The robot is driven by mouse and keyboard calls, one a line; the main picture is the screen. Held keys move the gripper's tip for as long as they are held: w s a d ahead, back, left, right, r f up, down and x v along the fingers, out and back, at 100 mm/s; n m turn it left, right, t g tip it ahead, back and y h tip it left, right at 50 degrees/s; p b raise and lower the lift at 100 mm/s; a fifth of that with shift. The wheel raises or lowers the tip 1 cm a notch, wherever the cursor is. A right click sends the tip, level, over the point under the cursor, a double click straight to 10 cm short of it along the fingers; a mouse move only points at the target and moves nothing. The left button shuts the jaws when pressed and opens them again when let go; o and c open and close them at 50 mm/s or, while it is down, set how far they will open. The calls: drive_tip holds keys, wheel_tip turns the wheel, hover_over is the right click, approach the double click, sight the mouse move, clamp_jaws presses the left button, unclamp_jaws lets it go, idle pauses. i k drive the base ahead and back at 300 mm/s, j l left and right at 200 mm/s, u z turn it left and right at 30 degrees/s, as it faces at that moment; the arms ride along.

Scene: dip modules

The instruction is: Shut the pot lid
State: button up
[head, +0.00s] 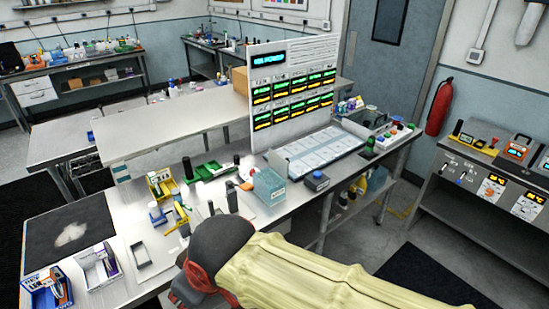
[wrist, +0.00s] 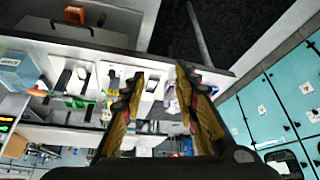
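I cannot make out for sure a pot with a lid in either view. A pale teal box (head: 269,187) stands on the metal bench (head: 190,262), and a box of like colour shows at the left of the wrist view (wrist: 20,68). A small dark box with a blue top (head: 317,181) stands to its right. My gripper (wrist: 160,76) is open, its two yellow-and-black fingers wide apart with nothing held between them.
Small yellow holders (head: 160,184), a green tray (head: 208,170) and a dark open tray (head: 141,256) stand on the bench. Cartons (head: 98,268) sit at the front left. A display board (head: 292,95) rises behind. The black mat (head: 70,232) is mostly bare.

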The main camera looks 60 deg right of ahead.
sight(280, 165)
drive_tip(key=k+l, duration=0.15)
drive_tip(key=l, duration=0.35)
drive_tip(key=k+l+u, duration=0.1)
drive_tip(key=l, duration=0.35)
drive_tip(key=k+l, duration=0.15)
drive_tip(key=l, duration=0.35)
drive_tip(key=k+l+u, duration=0.1)
drive_tip(key=l, duration=0.35)
drive_tip(key=k+l, duration=0.2)
drive_tip(key=l, duration=0.25)
drive_tip(key=k+l+u, duration=0.1)
drive_tip(key=l, duration=0.4)
drive_tip(key=k+l, duration=0.25)
drive_tip(key=l, duration=0.2)
drive_tip(key=k+l+u, duration=0.1)
drive_tip(key=l, duration=0.35)
drive_tip(key=i+l+u, duration=0.2)
drive_tip(key=i+l, duration=0.2)
drive_tip(key=l, duration=0.15)
